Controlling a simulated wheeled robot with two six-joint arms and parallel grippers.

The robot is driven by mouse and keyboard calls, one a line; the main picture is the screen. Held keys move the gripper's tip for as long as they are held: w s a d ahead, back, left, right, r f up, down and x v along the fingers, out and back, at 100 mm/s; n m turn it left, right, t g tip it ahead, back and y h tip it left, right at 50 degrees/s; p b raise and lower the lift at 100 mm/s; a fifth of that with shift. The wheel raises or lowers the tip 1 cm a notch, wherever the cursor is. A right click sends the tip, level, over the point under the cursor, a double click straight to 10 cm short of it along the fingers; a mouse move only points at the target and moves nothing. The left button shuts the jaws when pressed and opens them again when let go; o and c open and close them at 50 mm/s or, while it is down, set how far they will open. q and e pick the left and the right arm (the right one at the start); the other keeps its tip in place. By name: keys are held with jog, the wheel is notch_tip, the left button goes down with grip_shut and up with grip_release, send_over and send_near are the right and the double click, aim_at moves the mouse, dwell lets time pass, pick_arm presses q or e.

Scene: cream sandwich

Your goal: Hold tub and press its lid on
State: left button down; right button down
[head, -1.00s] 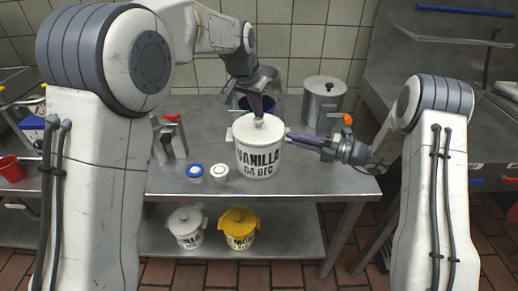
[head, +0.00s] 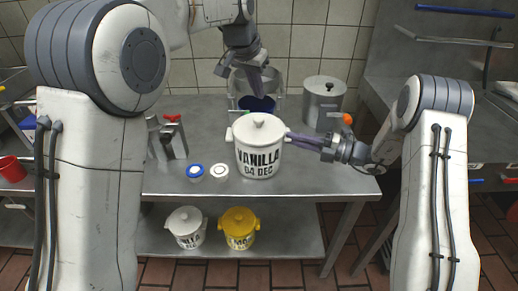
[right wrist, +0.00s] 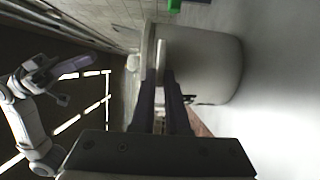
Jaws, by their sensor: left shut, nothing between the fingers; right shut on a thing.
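The white tub (head: 258,158), marked "VANILLA 04 DEC", stands upright on the steel table. My right gripper (head: 292,136) is shut on the tub's right-hand handle, which the fingers mostly hide. In the right wrist view the fingers reach the side of the tub (right wrist: 205,65). My left gripper (head: 257,92) is shut and empty, raised above and behind the lid, clear of it.
Two small round containers, one blue-rimmed (head: 195,171) and one white (head: 219,171), stand left of the tub. A dark blue container (head: 258,104) and a steel pot (head: 324,98) stand behind. A white tub (head: 186,228) and a yellow tub (head: 238,230) are on the lower shelf.

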pick_arm(q)
jog(key=shift+r, duration=0.3)
pick_arm(e)
jog(key=c, duration=0.8)
grip_release()
jog(key=shift+c, duration=0.2)
jog(key=shift+d, duration=0.1)
